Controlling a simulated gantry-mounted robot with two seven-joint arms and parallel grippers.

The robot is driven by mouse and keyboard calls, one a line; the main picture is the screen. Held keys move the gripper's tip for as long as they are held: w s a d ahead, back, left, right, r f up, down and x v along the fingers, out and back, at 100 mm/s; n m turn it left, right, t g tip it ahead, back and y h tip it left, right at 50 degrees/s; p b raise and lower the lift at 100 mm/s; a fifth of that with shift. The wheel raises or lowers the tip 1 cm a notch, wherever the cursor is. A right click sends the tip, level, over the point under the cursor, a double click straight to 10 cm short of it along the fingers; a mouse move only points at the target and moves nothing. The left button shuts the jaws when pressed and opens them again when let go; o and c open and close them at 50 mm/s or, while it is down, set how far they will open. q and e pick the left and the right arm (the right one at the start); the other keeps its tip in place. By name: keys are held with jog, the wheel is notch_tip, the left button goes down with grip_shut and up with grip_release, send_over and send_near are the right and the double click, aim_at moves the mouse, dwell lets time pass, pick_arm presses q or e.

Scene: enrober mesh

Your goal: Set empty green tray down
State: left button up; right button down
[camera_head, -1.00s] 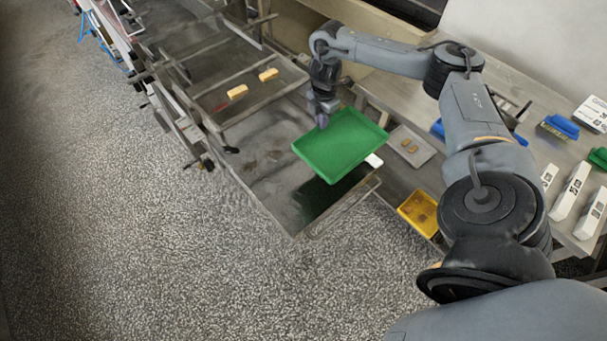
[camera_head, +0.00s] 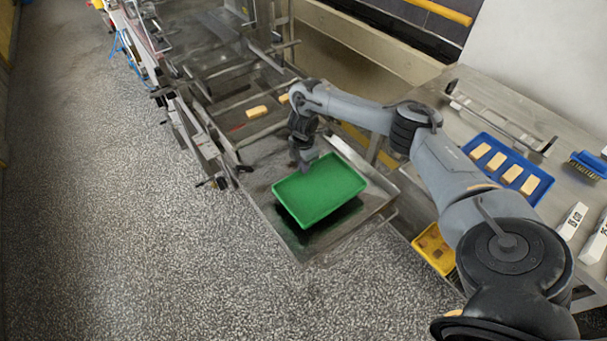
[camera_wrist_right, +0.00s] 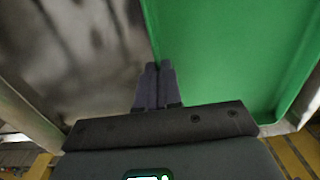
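The empty green tray (camera_head: 318,190) is over the metal shelf (camera_head: 262,188) at the end of the machine, with a dark shadow or reflection under its near edge. I cannot tell whether it touches the shelf. My right gripper (camera_head: 304,163) is at the tray's far left edge. In the right wrist view, the gripper's fingers (camera_wrist_right: 156,85) are closed together on the rim of the green tray (camera_wrist_right: 225,50), with bare metal on the other side. My left gripper is not in view.
Two tan bars (camera_head: 257,112) lie on the mesh section behind the shelf. A blue tray (camera_head: 508,168) with several bars stands on the right table. A yellow bin (camera_head: 434,248) is below, right of the shelf. The speckled floor on the left is clear.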

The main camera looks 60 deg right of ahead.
jog(key=shift+f+b, duration=0.95)
jog(key=shift+f, duration=1.1)
jog(key=shift+f, duration=0.1)
jog(key=c, duration=1.3)
grip_release()
